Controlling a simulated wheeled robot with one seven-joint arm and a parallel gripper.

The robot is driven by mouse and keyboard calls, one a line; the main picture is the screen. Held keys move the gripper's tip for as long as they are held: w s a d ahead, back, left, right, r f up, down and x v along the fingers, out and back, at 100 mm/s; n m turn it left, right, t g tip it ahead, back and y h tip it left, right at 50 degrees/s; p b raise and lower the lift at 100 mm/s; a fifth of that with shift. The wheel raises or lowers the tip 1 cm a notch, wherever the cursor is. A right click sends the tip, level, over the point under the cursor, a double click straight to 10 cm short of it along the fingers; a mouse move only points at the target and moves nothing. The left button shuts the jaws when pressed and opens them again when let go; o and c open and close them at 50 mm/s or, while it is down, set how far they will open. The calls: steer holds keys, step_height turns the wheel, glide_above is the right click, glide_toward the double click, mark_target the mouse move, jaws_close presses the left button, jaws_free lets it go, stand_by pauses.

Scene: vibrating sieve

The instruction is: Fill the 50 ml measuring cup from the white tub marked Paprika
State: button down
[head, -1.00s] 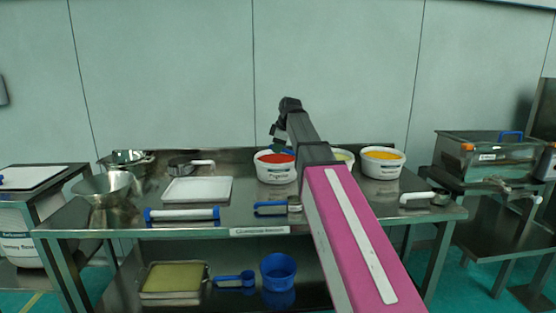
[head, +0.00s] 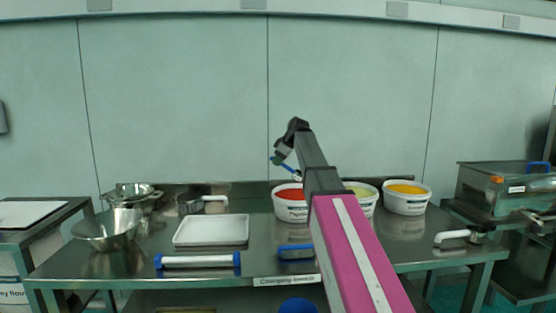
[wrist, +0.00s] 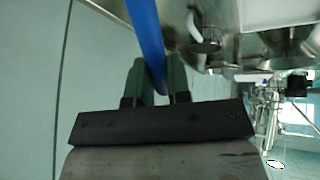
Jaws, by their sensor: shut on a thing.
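My gripper (head: 281,158) is shut on a blue handle (wrist: 150,40), held in the air above and behind the tub of red powder. The blue handle slants down to the right in the head view (head: 289,166); its far end is hidden, so I cannot tell what it carries. A white tub (head: 291,210) of red powder stands on the bench; its label is too small to read. A blue-handled utensil (head: 294,252) lies at the bench's front edge, partly behind my arm. I cannot tell which utensil is the 50 ml cup.
White tubs of pale yellow (head: 366,203) and orange powder (head: 406,205) stand to the right. A white-handled scoop (head: 453,236) lies right.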

mark_target(297, 175)
steer(key=s+d+f, duration=0.1)
steer(key=d+f, duration=0.2)
steer(key=f, duration=0.8)
steer(key=shift+s+d+f, duration=0.15)
steer(key=shift+d+f, duration=0.2)
steer(key=shift+f, duration=0.05)
stand_by(0.7)
